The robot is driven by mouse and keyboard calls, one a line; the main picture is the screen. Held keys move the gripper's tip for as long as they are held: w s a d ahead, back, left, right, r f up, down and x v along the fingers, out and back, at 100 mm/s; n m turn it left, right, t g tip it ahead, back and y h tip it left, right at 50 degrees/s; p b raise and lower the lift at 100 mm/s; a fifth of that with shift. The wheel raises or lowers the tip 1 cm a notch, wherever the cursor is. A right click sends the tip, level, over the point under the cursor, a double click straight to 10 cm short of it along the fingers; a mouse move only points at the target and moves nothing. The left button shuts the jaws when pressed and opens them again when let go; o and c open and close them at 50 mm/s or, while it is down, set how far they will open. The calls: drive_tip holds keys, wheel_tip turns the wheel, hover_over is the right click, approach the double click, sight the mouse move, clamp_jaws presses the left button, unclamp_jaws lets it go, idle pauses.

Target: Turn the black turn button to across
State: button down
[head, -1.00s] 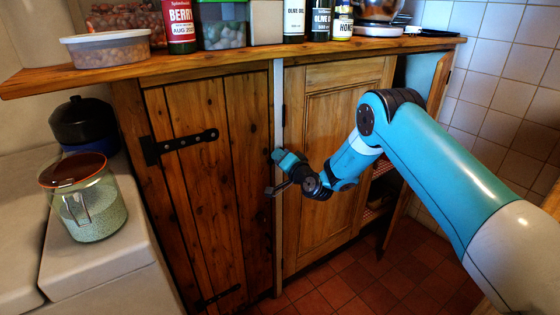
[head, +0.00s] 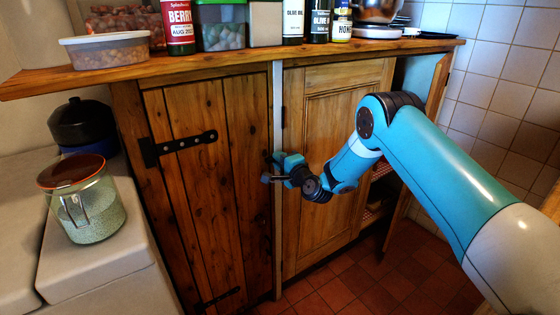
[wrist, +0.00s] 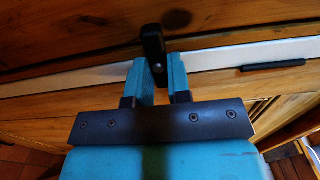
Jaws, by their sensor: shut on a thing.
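The black turn button (wrist: 152,42) shows in the wrist view at the pale strip between the cupboard doors. Its visible long side appears to point across the strip. My gripper (wrist: 157,68) is shut on it, with one blue finger on each side. In the head view my gripper (head: 270,168) is at the edge of the plank door (head: 205,215), by the pale strip (head: 278,100). The button is mostly hidden there behind the fingers.
A black bar (wrist: 272,65) lies along the strip to the right in the wrist view. The panelled door (head: 330,110) is on the right. Jars and tubs stand on the shelf top (head: 240,62) above. A glass jar (head: 88,215) stands at left.

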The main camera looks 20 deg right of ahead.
drive_tip(key=shift+d, duration=0.1)
idle(0.3)
drive_tip(key=c, duration=1.1)
unclamp_jaws()
drive_tip(key=shift+w, duration=0.1)
drive_tip(key=shift+o, duration=0.2)
drive_tip(key=b+v, duration=1.5)
drive_tip(key=v, duration=0.2)
drive_tip(key=shift+s, duration=0.25)
